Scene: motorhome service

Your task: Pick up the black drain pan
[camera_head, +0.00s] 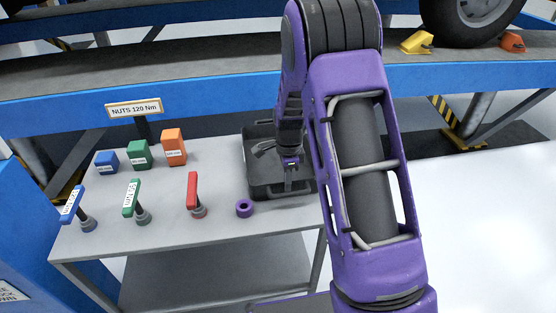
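The black drain pan (262,181) lies on the right part of the grey table in the head view. It is a shallow rectangular tray with raised walls. My purple arm hides its right side. My gripper (289,182) points down over the pan, near its middle. The fingers are small and dark against the black pan, so I cannot tell how far apart they are or whether they touch it.
On the grey table (170,235) stand a blue block (107,162), a green block (138,155), an orange block (173,147) and several upright tools with coloured handles. A purple ring (244,208) lies close to the pan's front left. A blue lift beam (215,88) runs behind.

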